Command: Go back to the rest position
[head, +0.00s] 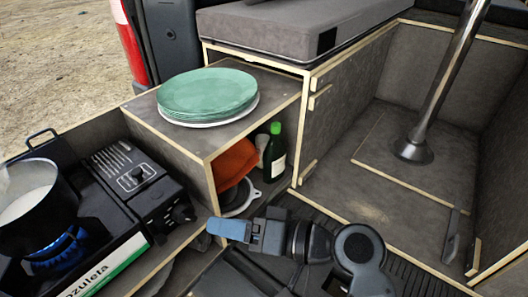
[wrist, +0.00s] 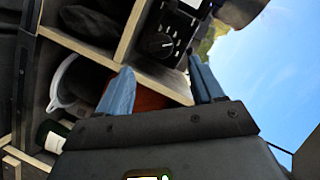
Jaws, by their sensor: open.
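My gripper (head: 229,230) is in front of the open shelf of the van's cabinet, low in the head view, with its blue fingers pointing left. In the wrist view my gripper (wrist: 163,88) shows two blue fingers spread apart with nothing between them. My arm runs from it to the lower right of the head view. The gripper looks clear of the cabinet, though its exact distance from the shelf edge is hard to tell.
A camp stove (head: 137,182) with a pot (head: 40,212) over a lit blue flame stands at left. Green plates (head: 208,92) sit on the cabinet top. The shelf holds an orange item (head: 233,163) and a green bottle (head: 274,152). A metal post (head: 447,85) stands at right.

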